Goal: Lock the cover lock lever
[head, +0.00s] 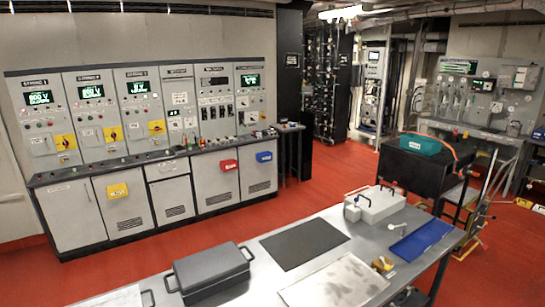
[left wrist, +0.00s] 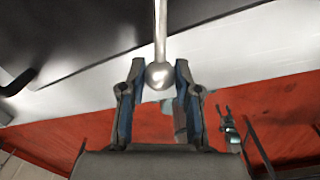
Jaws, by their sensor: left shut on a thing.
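In the left wrist view a slim metal lever (left wrist: 160,30) with a round ball knob (left wrist: 159,76) comes down from the top edge. My left gripper (left wrist: 160,70) has its two blue-lined fingers on either side of the knob and is shut on it. The lever's far end is out of frame, so I cannot tell its locked or unlocked position. I cannot make out this lever or my left gripper in the head view. My right gripper is not in view.
A grey work table (head: 245,236) holds a dark lidded case (head: 210,272), a black mat (head: 304,244), a pale box with a handle (head: 375,207) and a blue tray (head: 421,240). Grey cabinets (head: 145,110) line the back left. Red floor (head: 320,180) lies open between.

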